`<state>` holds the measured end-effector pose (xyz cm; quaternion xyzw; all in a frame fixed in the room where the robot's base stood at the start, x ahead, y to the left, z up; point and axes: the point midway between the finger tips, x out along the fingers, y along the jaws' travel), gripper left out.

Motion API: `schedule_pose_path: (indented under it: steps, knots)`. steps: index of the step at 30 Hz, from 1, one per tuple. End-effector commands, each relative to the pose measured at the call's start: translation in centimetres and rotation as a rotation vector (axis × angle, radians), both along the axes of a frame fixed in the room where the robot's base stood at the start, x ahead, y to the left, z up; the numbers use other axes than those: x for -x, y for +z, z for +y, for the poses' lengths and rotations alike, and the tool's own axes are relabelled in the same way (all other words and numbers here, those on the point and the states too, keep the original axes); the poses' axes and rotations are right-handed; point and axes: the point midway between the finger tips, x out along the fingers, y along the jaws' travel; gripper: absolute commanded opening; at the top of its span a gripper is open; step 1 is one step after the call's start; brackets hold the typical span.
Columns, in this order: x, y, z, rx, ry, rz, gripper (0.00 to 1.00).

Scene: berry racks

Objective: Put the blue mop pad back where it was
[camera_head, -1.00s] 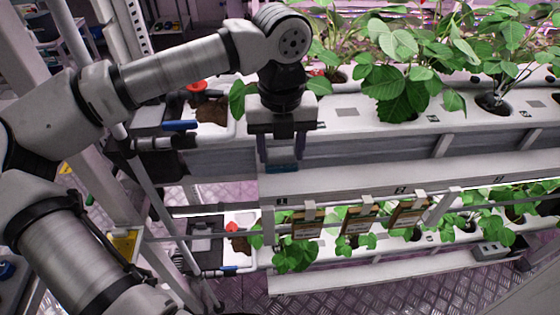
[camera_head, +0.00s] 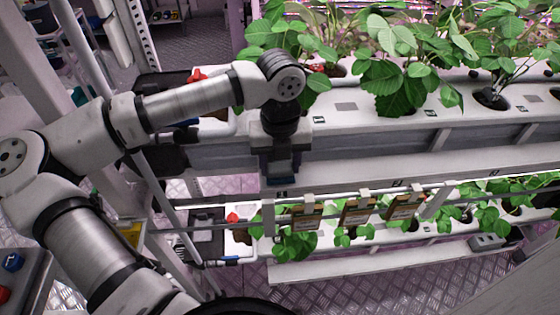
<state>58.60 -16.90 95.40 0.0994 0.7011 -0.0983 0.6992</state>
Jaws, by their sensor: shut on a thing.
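My gripper (camera_head: 280,163) points down in front of the upper berry rack, just above its white lower ledge (camera_head: 400,172). It is shut on a small dark-blue thing, which I take to be the blue mop pad (camera_head: 281,178). Only a small part of the pad shows between and below the fingers. I cannot tell whether it touches the ledge. No empty spot that is clearly the pad's place can be made out.
Leafy plants (camera_head: 405,85) stand in the upper trough to the right of my gripper. Several hanging tags (camera_head: 356,214) hang on a rail below. A lower planted trough (camera_head: 350,259) lies beneath. A panel with a blue knob (camera_head: 13,262) is at bottom left.

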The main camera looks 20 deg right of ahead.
Motion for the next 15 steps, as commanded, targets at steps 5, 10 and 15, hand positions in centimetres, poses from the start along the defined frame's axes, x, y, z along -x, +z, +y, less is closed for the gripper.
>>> schedule_pose_path:
  steps: [5, 10, 15]
  knots:
    - [-0.02, -0.22, 0.00, 0.000, 0.000, 0.000, 0.58]
    - [-0.01, -0.21, 0.01, 0.000, 0.000, 0.000, 0.72]
    - [-0.01, -0.20, 0.01, 0.000, 0.000, 0.000, 0.72]
